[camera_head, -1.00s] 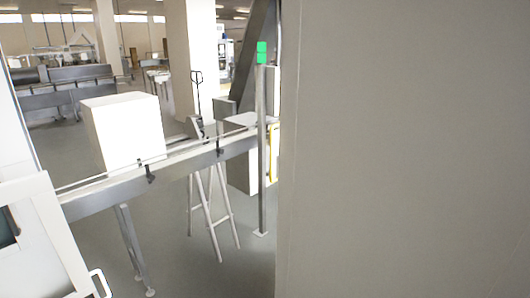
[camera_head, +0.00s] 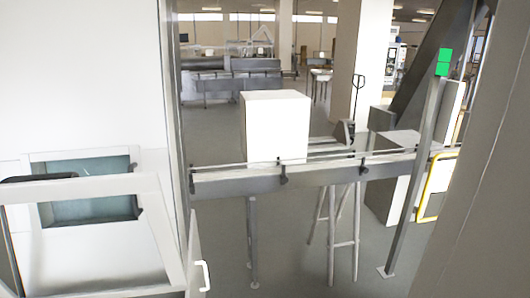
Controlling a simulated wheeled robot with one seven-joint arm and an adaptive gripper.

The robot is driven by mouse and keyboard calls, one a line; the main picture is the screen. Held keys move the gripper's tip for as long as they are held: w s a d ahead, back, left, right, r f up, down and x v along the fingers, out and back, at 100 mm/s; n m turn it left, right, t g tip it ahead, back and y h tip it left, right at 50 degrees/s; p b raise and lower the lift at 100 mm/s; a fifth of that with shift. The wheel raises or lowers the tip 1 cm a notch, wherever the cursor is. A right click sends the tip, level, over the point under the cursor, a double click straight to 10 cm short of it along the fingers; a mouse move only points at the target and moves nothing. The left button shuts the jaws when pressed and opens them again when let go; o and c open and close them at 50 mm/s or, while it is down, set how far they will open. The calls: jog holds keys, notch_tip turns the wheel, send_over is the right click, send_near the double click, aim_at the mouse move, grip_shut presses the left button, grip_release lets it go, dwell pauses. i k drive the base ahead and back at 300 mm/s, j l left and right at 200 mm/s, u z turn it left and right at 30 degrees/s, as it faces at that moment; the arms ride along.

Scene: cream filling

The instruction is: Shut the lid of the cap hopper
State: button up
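I cannot make out the cap hopper or its lid in this view. My gripper is not in view, so its state and its place relative to the hopper do not show.
A white machine (camera_head: 80,80) with a window (camera_head: 95,207) and a white handle (camera_head: 204,275) fills the left. A conveyor (camera_head: 235,183) bearing a white box (camera_head: 275,127) crosses the middle. A green-lit post (camera_head: 408,175) and grey panel (camera_head: 490,220) stand right. Open floor (camera_head: 225,125) lies behind the conveyor.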

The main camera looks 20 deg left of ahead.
aim_at(55, 187)
jog(key=i+j+u, duration=0.15)
jog(key=i+u, duration=0.25)
jog(key=i, duration=0.15)
jog(key=i+u, duration=0.45)
jog(key=i+l+u, duration=0.2)
jog(key=i+u, duration=0.2)
jog(key=i, duration=0.25)
jog(key=i+u, duration=0.2)
jog(key=u, duration=0.25)
jog(key=i+l+u, duration=0.1)
jog(key=u, duration=0.35)
jog(key=i+l+u, duration=0.15)
jog(key=u, duration=0.35)
jog(key=i+l+u, duration=0.15)
jog(key=u, duration=0.3)
jog(key=i+l+u, duration=0.1)
jog(key=l+u, duration=0.2)
jog(key=u, duration=0.15)
jog(key=l+u, duration=0.25)
jog(key=u, duration=0.2)
jog(key=l+u, duration=0.3)
jog(key=u, duration=0.15)
jog(key=l+u, duration=0.25)
jog(key=u, duration=0.25)
